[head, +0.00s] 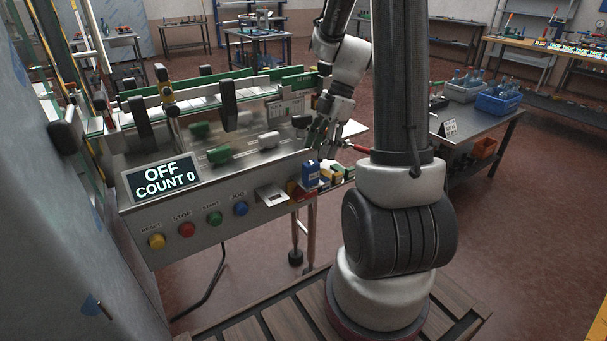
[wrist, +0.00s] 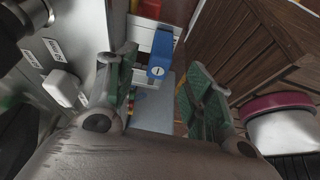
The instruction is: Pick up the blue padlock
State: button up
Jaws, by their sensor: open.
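The blue padlock (head: 310,173) is at the right end of the machine's front panel, beside a red and yellow fitting (head: 297,190). In the wrist view the padlock (wrist: 160,60) shows a round keyhole face and lies between my two green-padded fingers. My gripper (head: 326,146) is open and empty, just above and slightly right of the padlock in the head view. In the wrist view my gripper (wrist: 160,82) has a finger on each side of the padlock, with visible gaps. I cannot tell how the padlock is attached.
The steel panel holds an OFF, COUNT 0 display (head: 161,182) and several buttons, including a blue one (head: 240,209). A conveyor with green and white pieces (head: 268,140) runs behind. A side table (head: 480,135) with blue bins stands right. The floor between is clear.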

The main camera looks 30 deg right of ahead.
aim_at(314, 162)
jog(key=shift+a+f+n, duration=0.1)
jog(key=shift+f+n, duration=0.1)
jog(key=shift+n, duration=0.1)
jog(key=x, duration=0.7)
jog(key=shift+a+f, duration=0.1)
jog(key=shift+f, duration=0.1)
jog(key=shift+c, duration=0.4)
grip_shut()
